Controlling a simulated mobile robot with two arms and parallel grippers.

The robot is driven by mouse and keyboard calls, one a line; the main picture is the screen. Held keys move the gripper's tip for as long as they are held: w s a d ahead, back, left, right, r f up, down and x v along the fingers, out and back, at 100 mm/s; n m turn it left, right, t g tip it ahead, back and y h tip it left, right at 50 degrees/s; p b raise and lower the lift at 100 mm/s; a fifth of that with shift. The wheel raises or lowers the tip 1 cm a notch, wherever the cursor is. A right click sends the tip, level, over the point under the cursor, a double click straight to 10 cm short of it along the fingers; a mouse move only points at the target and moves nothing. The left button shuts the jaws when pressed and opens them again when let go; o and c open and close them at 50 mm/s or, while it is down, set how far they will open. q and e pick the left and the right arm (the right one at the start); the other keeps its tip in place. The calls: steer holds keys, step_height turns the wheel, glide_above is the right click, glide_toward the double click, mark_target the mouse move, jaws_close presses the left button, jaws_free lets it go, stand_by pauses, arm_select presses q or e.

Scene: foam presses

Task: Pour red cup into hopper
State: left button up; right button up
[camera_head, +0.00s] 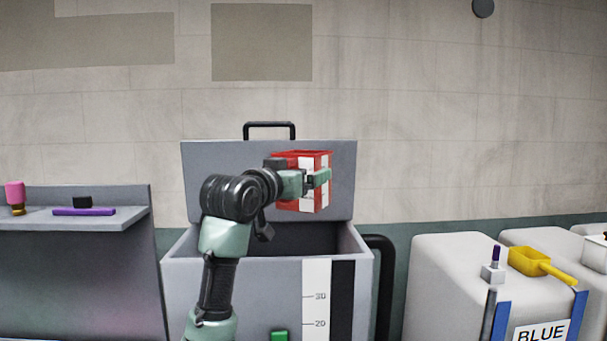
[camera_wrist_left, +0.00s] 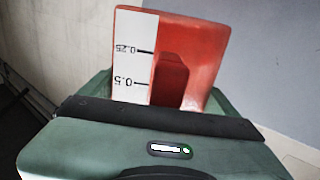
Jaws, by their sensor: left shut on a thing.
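The red cup (camera_head: 289,203) is box-shaped with white strips and is held above the open grey hopper (camera_head: 240,285) in the head view. In the left wrist view the red cup (camera_wrist_left: 208,50) shows a white scale strip marked 0.25 and 0.5, and I look at its side or inside. My left gripper (camera_head: 318,180) is shut on the cup. In the head view the cup looks roughly upright. Its contents cannot be made out. The hopper's raised lid (camera_head: 220,180) stands behind the cup. My right gripper is not in view.
A grey shelf (camera_head: 100,222) at left holds a purple bar (camera_head: 84,212), a black piece and a pink-topped item (camera_head: 15,196). At right, a white container (camera_head: 450,275) labelled BLUE carries a yellow scoop (camera_head: 533,262). A black handle (camera_head: 385,285) stands beside the hopper.

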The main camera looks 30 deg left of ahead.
mark_target(300, 160)
arm_select(q)
steer(key=shift+r, duration=0.1)
stand_by(0.3)
steer(key=shift+r+p, duration=0.3)
steer(key=shift+p, duration=0.05)
step_height(300, 160, up, 2)
steer(key=shift+r+p, duration=0.25)
steer(key=shift+p, duration=0.9)
steer(key=shift+f, duration=0.1)
